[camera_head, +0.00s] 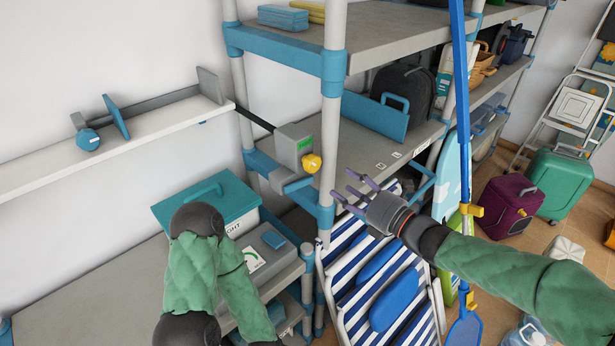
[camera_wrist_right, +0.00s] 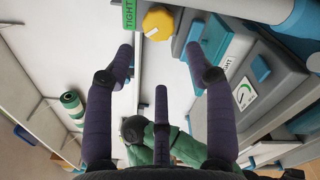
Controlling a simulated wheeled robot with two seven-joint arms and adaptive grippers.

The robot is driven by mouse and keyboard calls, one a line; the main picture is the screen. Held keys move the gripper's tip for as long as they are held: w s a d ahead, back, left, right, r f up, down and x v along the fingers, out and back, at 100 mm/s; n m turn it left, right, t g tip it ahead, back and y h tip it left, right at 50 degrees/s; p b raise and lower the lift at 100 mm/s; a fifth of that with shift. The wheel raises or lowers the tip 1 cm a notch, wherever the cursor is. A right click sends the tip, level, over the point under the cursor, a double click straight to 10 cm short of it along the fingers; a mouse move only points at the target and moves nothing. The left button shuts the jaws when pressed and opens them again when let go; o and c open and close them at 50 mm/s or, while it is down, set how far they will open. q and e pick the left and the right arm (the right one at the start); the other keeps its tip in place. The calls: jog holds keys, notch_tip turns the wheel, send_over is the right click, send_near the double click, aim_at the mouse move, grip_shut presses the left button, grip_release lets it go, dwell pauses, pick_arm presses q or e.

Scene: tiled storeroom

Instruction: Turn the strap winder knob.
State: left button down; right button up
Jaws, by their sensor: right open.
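The strap winder is a small grey box (camera_head: 294,146) on the shelf post, with a dark strap running to the wall ledge. Its yellow knob (camera_head: 312,163) faces my right gripper. In the right wrist view the knob (camera_wrist_right: 158,22) is at the top, beyond the fingertips, beside a green label (camera_wrist_right: 129,16) reading TIGHT. My right gripper (camera_head: 350,187) is open and empty, to the right of the knob and apart from it. Its spread purple fingers also show in the wrist view (camera_wrist_right: 160,70). My left arm shows at lower left, but its gripper is out of sight.
Below the winder are a teal-lidded box (camera_head: 205,200) and a grey box with a gauge (camera_head: 253,258). A blue-white striped folding chair (camera_head: 345,265) leans under my right gripper. A blue pole (camera_head: 461,110) stands close to my right forearm. Shelves (camera_head: 390,35) rise behind.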

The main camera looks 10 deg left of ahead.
aim_at(316, 166)
jog(key=b+x, duration=0.1)
jog(key=x, duration=1)
jog(key=shift+d, duration=0.1)
jog(key=c, duration=0.9)
